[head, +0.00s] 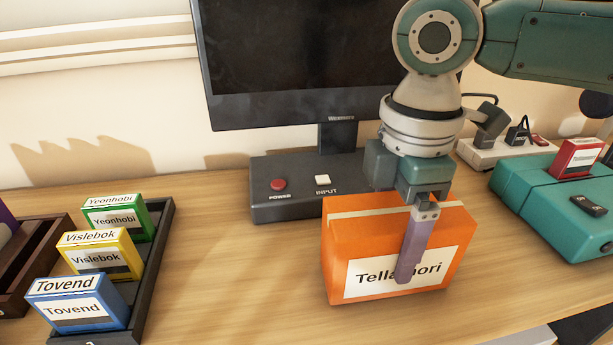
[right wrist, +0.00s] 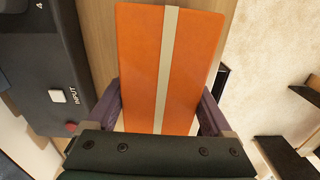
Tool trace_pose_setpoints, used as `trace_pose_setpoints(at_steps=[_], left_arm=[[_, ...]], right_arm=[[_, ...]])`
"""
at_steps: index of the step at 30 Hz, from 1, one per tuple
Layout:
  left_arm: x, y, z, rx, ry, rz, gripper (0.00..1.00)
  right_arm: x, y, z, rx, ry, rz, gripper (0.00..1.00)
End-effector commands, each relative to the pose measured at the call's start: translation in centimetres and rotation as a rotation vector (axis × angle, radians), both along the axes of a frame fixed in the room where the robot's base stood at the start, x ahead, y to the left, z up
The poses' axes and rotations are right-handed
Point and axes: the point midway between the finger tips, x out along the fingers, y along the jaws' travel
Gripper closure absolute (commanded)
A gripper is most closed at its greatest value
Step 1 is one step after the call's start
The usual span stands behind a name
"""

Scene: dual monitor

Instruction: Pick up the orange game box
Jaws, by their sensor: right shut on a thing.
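The orange game box (head: 345,246) stands on the wooden desk in front of the monitor base. It has a white label reading "Tellamori", partly covered by my finger. My right gripper (head: 410,245) comes down on the box from above, with one finger against its labelled front face; the other finger is hidden behind it. In the right wrist view the orange box (right wrist: 190,70) with its pale stripe lies between the two fingers (right wrist: 168,112), which are shut on it. I cannot tell whether the box is lifted off the desk. My left gripper is not in view.
The monitor (head: 300,60) stands behind, its base (head: 262,207) carrying a red power button and a white input button. A dark tray (head: 160,235) at left holds green, yellow and blue boxes. A teal console (head: 540,195) with a red cartridge is at right. Desk is clear left of the orange box.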

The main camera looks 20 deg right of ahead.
Motion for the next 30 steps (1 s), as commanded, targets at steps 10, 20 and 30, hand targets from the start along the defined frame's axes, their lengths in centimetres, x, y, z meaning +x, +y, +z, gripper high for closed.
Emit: trace_pose_setpoints(at_steps=[10, 20, 30], left_arm=[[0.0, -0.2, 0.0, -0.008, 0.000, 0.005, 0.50], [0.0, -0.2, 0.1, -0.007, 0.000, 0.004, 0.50], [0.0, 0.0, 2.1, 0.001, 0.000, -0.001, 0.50]], right_arm=[[0.0, 0.0, 0.0, 0.001, -0.001, 0.000, 0.80], [0.1, 0.0, 0.3, 0.000, -0.002, 0.000, 0.83], [0.2, 0.0, 6.0, 0.001, -0.008, 0.000, 0.83]])
